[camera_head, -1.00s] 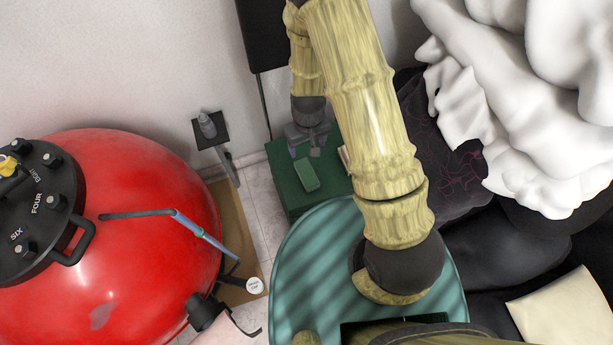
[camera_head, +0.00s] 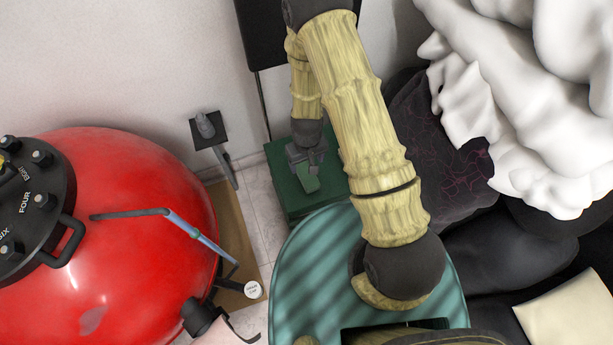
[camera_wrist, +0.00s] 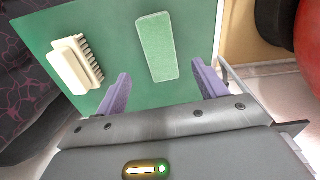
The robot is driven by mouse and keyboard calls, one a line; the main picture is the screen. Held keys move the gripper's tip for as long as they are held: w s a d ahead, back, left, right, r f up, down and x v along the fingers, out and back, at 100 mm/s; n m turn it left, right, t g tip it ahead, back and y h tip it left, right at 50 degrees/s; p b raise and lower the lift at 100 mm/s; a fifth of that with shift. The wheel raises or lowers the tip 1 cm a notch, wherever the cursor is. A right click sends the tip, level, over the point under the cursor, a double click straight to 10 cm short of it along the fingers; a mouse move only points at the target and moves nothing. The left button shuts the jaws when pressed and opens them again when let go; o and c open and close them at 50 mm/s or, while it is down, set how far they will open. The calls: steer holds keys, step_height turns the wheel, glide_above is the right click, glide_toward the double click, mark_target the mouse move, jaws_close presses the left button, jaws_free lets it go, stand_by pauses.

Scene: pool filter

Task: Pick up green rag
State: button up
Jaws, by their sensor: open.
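The green rag (camera_wrist: 158,47) is a pale green, roughly rectangular piece lying flat on a dark green surface (camera_wrist: 195,22) in the wrist view. In the head view the rag (camera_head: 309,184) shows partly, its far end hidden by my gripper (camera_head: 306,158). In the wrist view my gripper (camera_wrist: 160,88) is open, with two purple fingers apart and nothing between them. The rag lies just beyond the fingertips, centred between them. I cannot tell how high the fingers are above the surface.
A large red tank (camera_head: 130,235) stands at the left in the head view. A grey post (camera_head: 206,128) stands near the wall, and white folded material (camera_head: 540,110) fills the right.

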mark_target(307, 174)
steer(key=shift+f, duration=1.5)
steer(key=shift+f+b, duration=1.25)
steer(key=shift+f, duration=1.4)
steer(key=shift+s, duration=0.1)
steer(key=c, duration=1.1)
steer(key=shift+o, duration=0.2)
steer(key=shift+r, duration=0.15)
